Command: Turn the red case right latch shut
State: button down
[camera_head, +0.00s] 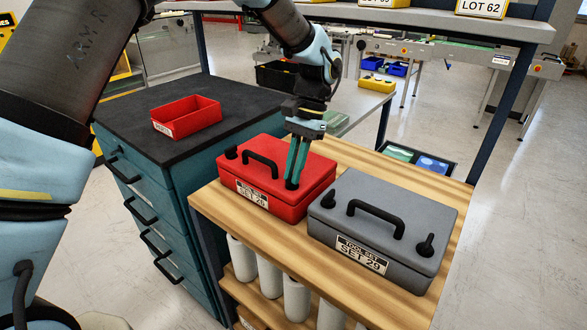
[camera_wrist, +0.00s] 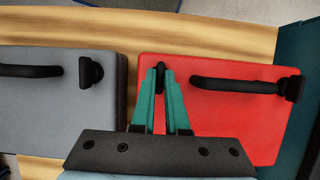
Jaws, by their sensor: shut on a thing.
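The closed red case (camera_head: 310,196) stands on the wooden bench, labelled SET 26 or similar, with a black handle (camera_head: 260,162) on its lid. My gripper (camera_head: 292,184) reaches down from above to the lid's right end. Its teal fingers are shut on the black right latch (camera_wrist: 160,73), which shows between the fingertips in the wrist view. The fingers hide most of the latch, so its exact turn is hard to tell. The case's left latch (camera_head: 231,152) is a black knob at the other end of the lid, clear of my gripper.
A grey case (camera_head: 385,205), labelled SET 29, stands close to the right of the red case. A red open bin (camera_head: 187,117) sits on the dark-topped drawer cabinet at left. White cylinders (camera_head: 270,278) stand on the shelf below. A shelf (camera_head: 420,22) spans above the bench.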

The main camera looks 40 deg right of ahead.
dwell(0.3)
jog(key=c, duration=0.9)
grip_release()
jog(key=b+v, duration=0.2)
jog(key=v, duration=0.9)
jog(key=shift+b, duration=0.35)
jog(key=shift+f, duration=0.1)
